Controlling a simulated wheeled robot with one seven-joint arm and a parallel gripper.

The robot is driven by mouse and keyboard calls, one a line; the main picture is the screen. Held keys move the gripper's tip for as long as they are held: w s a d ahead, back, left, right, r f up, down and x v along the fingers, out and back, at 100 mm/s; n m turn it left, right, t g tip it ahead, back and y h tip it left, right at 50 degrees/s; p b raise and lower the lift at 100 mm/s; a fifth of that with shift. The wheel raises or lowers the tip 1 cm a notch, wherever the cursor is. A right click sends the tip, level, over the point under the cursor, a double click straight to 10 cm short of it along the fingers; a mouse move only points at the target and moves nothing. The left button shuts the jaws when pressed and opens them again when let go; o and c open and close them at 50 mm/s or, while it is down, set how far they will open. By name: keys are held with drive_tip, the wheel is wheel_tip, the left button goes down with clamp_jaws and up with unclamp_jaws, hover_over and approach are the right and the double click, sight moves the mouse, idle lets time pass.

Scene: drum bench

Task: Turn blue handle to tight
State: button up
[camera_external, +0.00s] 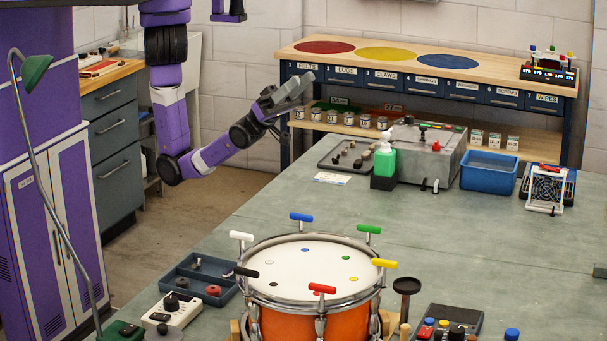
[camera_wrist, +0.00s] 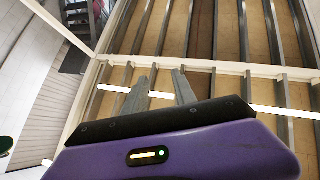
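The blue handle (camera_external: 301,217) is a T-shaped key on the far rim of the orange drum (camera_external: 288,324), in the external view. It stands upright with its bar roughly level. Other T-handles around the rim are white (camera_external: 242,236), black (camera_external: 246,272), red (camera_external: 322,288), yellow (camera_external: 384,263) and green (camera_external: 369,229). My gripper (camera_external: 304,80) is raised in the air, up and left of the bench, far from the drum. In the wrist view my gripper (camera_wrist: 161,80) has its two fingers apart with nothing between them. The wrist view shows no drum or handle.
The green bench (camera_external: 440,230) holds a grey tray (camera_external: 202,271), a soap bottle (camera_external: 384,162), a grey metal box (camera_external: 425,145), a blue bin (camera_external: 489,172) and a tall-stemmed black knob (camera_external: 406,287). A green lamp (camera_external: 36,70) rises at left. The bench behind the drum is mostly clear.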

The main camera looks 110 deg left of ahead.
drive_tip(key=w+r+n+t+y+p, duration=0.2)
drive_tip(key=w+r+n+t+y, duration=0.25)
drive_tip(key=r+n+y, duration=0.85)
drive_tip(key=n+g+h+p, duration=0.25)
drive_tip(key=n+g, duration=1.15)
drive_tip(key=n, duration=0.9)
hover_over(295, 213)
drive_tip(key=s+a, duration=0.4)
wheel_tip(295, 213, down, 25)
drive_tip(key=s+d+f+n+g, duration=0.1)
drive_tip(key=s+d+f+n, duration=0.1)
drive_tip(key=d+f, duration=0.3)
drive_tip(key=w+f+n, duration=0.1)
drive_tip(key=w, duration=0.1)
drive_tip(key=w+f+n+p, duration=0.1)
drive_tip(key=w, duration=0.2)
drive_tip(key=w+a+f+p, duration=0.1)
drive_tip(key=w, duration=0.1)
drive_tip(key=shift+w+f+n+h, duration=0.25)
drive_tip(key=shift+f+n+h, duration=0.1)
drive_tip(key=shift+f+n, duration=0.05)
drive_tip(key=shift+c, duration=0.2)
